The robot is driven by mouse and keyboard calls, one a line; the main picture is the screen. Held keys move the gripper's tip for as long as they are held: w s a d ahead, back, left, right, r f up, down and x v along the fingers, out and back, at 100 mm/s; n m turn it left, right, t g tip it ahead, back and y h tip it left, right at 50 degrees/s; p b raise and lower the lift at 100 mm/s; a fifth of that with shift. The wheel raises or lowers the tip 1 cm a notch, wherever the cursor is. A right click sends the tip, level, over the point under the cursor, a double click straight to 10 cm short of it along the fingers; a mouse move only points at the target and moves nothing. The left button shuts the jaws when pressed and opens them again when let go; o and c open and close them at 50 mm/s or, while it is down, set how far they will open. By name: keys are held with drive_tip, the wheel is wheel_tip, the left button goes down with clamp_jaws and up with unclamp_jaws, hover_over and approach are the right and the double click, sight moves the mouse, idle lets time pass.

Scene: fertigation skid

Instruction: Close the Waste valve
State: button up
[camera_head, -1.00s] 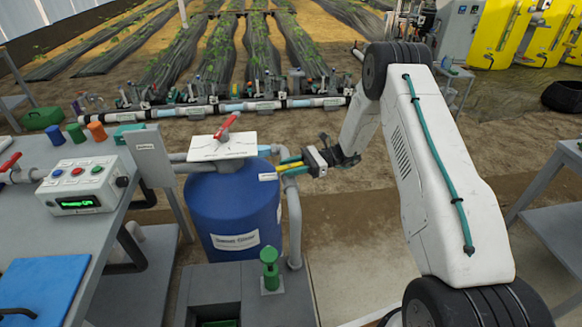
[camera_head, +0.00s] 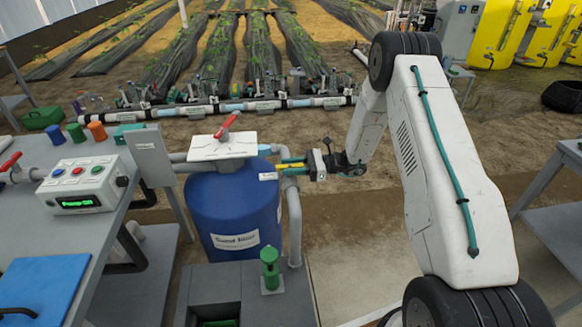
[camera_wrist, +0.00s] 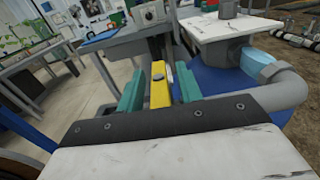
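A yellow lever (camera_head: 286,168) stands out by the grey pipe at the right of the blue barrel, beside a small white tag (camera_head: 268,176) too small to read. I cannot confirm that it is the Waste valve. My gripper (camera_head: 291,165) points left, with its teal fingers above and below the lever. In the wrist view the yellow lever (camera_wrist: 160,88) lies lengthwise between the two teal fingers of my gripper (camera_wrist: 160,92). Narrow gaps show beside it, so the fingers look open around it. Another valve handle, red (camera_head: 227,125), stands tilted above a white plate.
The blue barrel (camera_head: 225,215) and a grey vertical pipe (camera_head: 294,225) stand close below my gripper. A green knob (camera_head: 269,255) rises in front. A bench with a control box (camera_head: 82,186) is at the left. The ground right of the barrel is open.

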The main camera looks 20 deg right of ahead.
drive_tip(key=v, duration=0.7)
drive_tip(key=shift+d, duration=0.4)
drive_tip(key=shift+s, duration=0.1)
